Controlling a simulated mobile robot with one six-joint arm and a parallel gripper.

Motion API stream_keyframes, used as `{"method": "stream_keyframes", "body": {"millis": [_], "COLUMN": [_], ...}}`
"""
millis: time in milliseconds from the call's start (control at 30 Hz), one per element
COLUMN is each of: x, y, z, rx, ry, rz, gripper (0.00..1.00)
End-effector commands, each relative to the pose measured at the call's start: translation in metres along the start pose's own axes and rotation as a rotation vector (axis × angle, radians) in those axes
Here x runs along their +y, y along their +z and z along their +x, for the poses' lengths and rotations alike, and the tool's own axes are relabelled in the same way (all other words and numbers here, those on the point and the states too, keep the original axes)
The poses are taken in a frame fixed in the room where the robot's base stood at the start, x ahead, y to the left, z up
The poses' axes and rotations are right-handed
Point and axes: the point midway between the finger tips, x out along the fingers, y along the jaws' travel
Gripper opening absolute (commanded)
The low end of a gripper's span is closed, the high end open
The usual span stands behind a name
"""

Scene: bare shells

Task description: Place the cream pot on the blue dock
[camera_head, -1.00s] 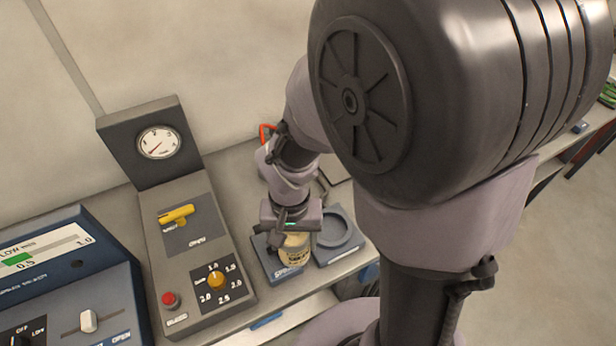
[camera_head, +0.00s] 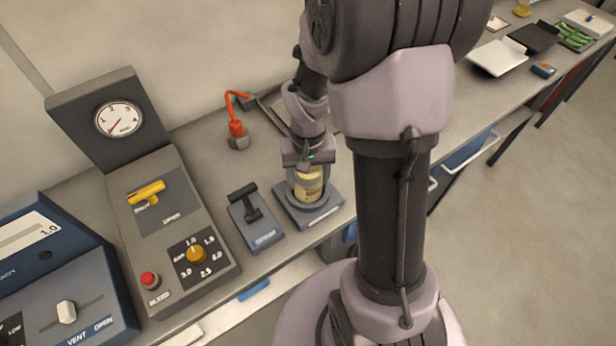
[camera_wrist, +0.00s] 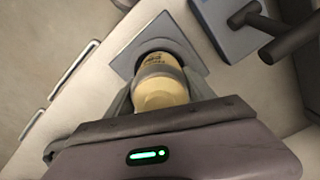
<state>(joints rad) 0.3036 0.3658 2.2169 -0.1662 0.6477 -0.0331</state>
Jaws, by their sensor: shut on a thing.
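The cream pot (camera_head: 309,184) is upright between the fingers of my gripper (camera_head: 308,172), which is shut on it. The blue dock (camera_head: 324,213) is a grey-blue square plate with a round seat, and the pot stands over that seat. In the wrist view the pot (camera_wrist: 160,84) shows dark lettering on its cream side, and the dock plate (camera_wrist: 124,62) lies around its far end. Whether the pot's base touches the seat I cannot tell.
Left of the dock is a small plate with a black T-handle (camera_head: 250,203). A red plug with a cord (camera_head: 237,128) stands behind. A grey panel with a gauge and knobs (camera_head: 165,215) is further left. The bench's front edge is close to the dock.

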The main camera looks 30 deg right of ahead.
Motion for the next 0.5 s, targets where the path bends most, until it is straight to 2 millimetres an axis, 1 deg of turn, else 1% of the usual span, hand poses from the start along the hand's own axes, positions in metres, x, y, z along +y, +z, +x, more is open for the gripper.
{"method": "stream_keyframes", "body": {"millis": [33, 133, 400, 467, 500], "x": [0.0, 0.0, 0.0, 0.0, 0.0], "y": [0.0, 0.0, 0.0, 0.0, 0.0], "z": [0.002, 0.001, 0.001, -0.003, -0.008], "rx": [0.0, 0.0, 0.0, 0.0, 0.002], "ry": [0.0, 0.0, 0.0, 0.0, 0.0], "rz": [0.0, 0.0, 0.0, 0.0, 0.0], "gripper": [0.65, 0.84, 0.84, 0.84, 0.84]}}
